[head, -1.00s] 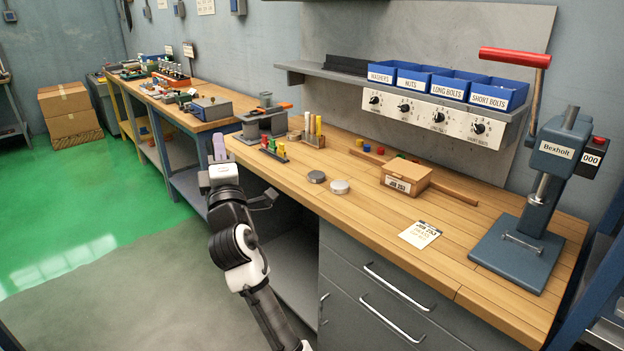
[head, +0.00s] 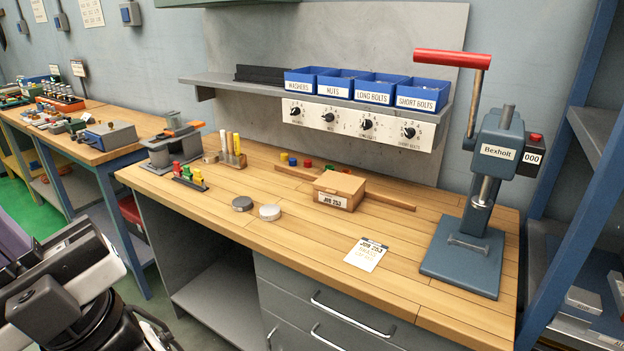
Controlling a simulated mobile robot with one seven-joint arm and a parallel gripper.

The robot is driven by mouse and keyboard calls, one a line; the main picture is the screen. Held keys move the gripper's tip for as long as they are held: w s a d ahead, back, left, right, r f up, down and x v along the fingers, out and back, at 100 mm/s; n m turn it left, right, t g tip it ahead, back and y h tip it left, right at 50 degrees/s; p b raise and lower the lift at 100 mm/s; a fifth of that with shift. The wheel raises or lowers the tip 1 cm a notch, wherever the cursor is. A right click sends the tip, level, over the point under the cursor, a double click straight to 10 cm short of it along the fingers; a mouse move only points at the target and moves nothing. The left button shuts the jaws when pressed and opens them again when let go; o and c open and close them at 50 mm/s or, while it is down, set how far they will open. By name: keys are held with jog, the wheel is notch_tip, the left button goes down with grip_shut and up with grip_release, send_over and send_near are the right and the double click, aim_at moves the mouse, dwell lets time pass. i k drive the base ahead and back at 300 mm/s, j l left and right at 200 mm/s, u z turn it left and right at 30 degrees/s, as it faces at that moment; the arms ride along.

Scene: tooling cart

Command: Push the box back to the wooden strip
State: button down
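The box (head: 332,198) is a small closed cardboard box labelled JOB 253 on the wooden bench top. The wooden strip (head: 388,201) is a long thin bar lying across the bench, running behind the box. The box hides the strip's middle, so I cannot tell whether they touch. My gripper (head: 10,240) is at the lower left edge, off the bench's front left and well away from the box. Only a purple-grey part of its end shows, partly cut off by the frame; its opening is not clear.
Two round discs (head: 242,203) and a JOB 253 card (head: 366,254) lie in front of the box. Several small coloured pieces (head: 308,163) lie behind the strip. A press (head: 470,240) stands at right. Blue bins (head: 368,87) line the shelf above.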

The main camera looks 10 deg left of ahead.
aim_at(338, 202)
jog(key=i+j+z, duration=0.1)
jog(key=j, duration=0.2)
jog(key=i+j+z, duration=0.1)
jog(key=j, duration=0.25)
jog(key=i+j, duration=0.15)
jog(key=j, duration=0.2)
jog(key=i+j+z, duration=0.1)
jog(key=j+z, duration=0.15)
jog(key=j, duration=0.75)
jog(key=j+z, duration=0.25)
jog(key=j, duration=0.75)
jog(key=k+j+z, duration=0.25)
jog(key=j, duration=0.75)
jog(key=i+j, duration=0.15)
jog(key=i, duration=0.95)
